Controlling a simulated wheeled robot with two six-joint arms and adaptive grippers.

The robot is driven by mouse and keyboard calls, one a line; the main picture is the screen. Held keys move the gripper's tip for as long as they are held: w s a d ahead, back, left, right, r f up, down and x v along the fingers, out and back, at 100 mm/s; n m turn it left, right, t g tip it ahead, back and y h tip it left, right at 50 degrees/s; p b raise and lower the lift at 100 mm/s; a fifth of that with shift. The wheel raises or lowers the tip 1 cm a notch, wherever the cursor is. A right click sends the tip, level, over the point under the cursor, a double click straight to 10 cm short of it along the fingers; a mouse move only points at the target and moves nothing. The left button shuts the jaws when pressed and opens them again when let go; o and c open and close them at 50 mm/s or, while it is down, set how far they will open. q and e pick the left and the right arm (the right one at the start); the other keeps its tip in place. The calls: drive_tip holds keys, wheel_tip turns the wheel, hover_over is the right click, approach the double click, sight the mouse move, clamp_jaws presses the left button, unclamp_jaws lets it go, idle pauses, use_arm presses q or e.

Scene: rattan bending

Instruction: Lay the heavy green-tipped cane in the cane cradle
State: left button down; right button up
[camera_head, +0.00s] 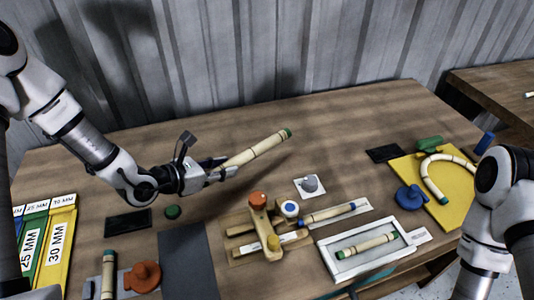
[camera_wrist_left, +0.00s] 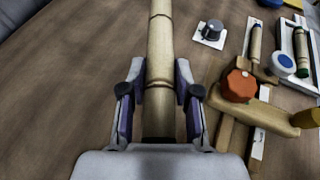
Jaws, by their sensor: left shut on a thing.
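My left gripper (camera_head: 219,170) is shut on a pale jointed cane (camera_head: 255,150) with a green far tip. It holds the cane by its near end, above the table, slanting up to the right. In the left wrist view the cane (camera_wrist_left: 160,50) runs straight away between the two fingers (camera_wrist_left: 160,105); its tip is out of that frame. Another green-tipped cane (camera_head: 366,245) lies in a white-rimmed tray (camera_head: 326,259). I cannot tell for sure which fixture is the cane cradle. My right gripper is out of view.
A wooden fixture (camera_head: 259,220) with an orange knob stands mid-front, beside a blue-tipped cane (camera_head: 327,214). A grey knob (camera_head: 310,184) sits on a white card. A yellow board (camera_head: 456,206) with a bent cane lies right. Marked bins (camera_head: 56,245) stand left. The back middle is clear.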

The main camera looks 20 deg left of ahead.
sight(228, 201)
use_arm(q)
drive_tip(key=f, duration=0.1)
drive_tip(key=s+f, duration=0.1)
drive_tip(key=s+d+f, duration=0.1)
drive_tip(key=shift+d+f, duration=0.1)
drive_tip(key=shift+f, duration=0.2)
drive_tip(key=f, duration=0.5)
drive_tip(key=shift+w+a+f, duration=0.25)
drive_tip(key=shift+w+a, duration=0.1)
drive_tip(key=shift+w, duration=0.05)
drive_tip(key=shift+s+d+r, duration=0.15)
drive_tip(key=shift+r, duration=0.05)
drive_tip(key=shift+f, duration=0.25)
drive_tip(key=c, duration=0.8)
unclamp_jaws()
